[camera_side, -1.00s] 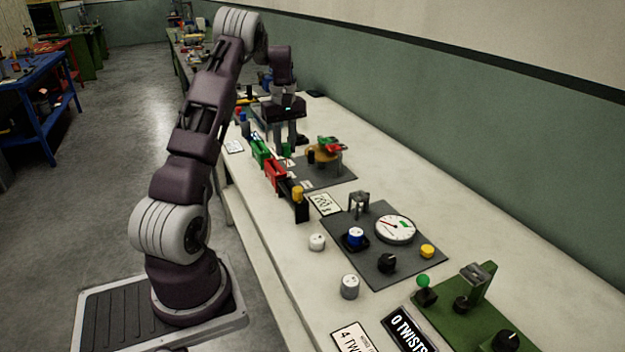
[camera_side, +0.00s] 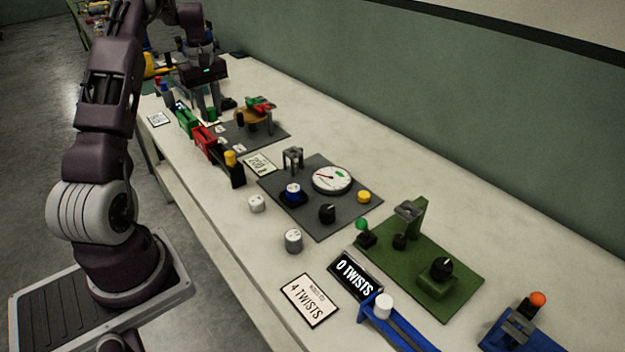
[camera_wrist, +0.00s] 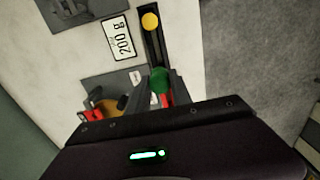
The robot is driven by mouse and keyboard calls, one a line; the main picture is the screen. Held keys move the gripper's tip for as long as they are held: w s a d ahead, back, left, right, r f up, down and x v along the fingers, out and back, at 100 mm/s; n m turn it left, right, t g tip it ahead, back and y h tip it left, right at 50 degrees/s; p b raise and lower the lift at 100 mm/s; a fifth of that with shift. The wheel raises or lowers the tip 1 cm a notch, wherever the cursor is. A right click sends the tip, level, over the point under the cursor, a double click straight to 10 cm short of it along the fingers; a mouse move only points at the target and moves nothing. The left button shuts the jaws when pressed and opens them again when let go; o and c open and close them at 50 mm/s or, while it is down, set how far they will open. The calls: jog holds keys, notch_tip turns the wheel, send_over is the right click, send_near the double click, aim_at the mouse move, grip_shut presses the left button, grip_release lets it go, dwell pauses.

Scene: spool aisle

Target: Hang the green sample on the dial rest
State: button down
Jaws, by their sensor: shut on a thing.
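My gripper (camera_side: 207,108) is at the far part of the bench, by the row of coloured holders, fingers pointing down. In the wrist view its fingers (camera_wrist: 161,86) are closed around the round green sample (camera_wrist: 160,79), whose top shows between them. The sample also shows small and partly hidden in the side view (camera_side: 211,114). I cannot tell whether it is clear of the surface below. A white dial (camera_side: 332,179) with a red needle lies on a dark grey plate (camera_side: 345,212). A small grey stand (camera_side: 293,157) is at that plate's far left corner; I cannot tell whether it is the dial rest.
A yellow-topped piece (camera_side: 230,158) stands at a black holder (camera_side: 238,176), beside red (camera_side: 203,139) and green (camera_side: 187,121) holders. The wall side is clear.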

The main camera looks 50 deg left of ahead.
jog(key=w+d+f, duration=0.3)
jog(key=w+d, duration=1.2)
jog(key=shift+w+d+f, duration=0.15)
jog(key=shift+w+f, duration=0.05)
jog(key=shift+w, duration=0.05)
jog(key=shift+f, duration=0.15)
jog(key=shift+f, duration=2.35)
jog(key=c, duration=1.1)
grip_release()
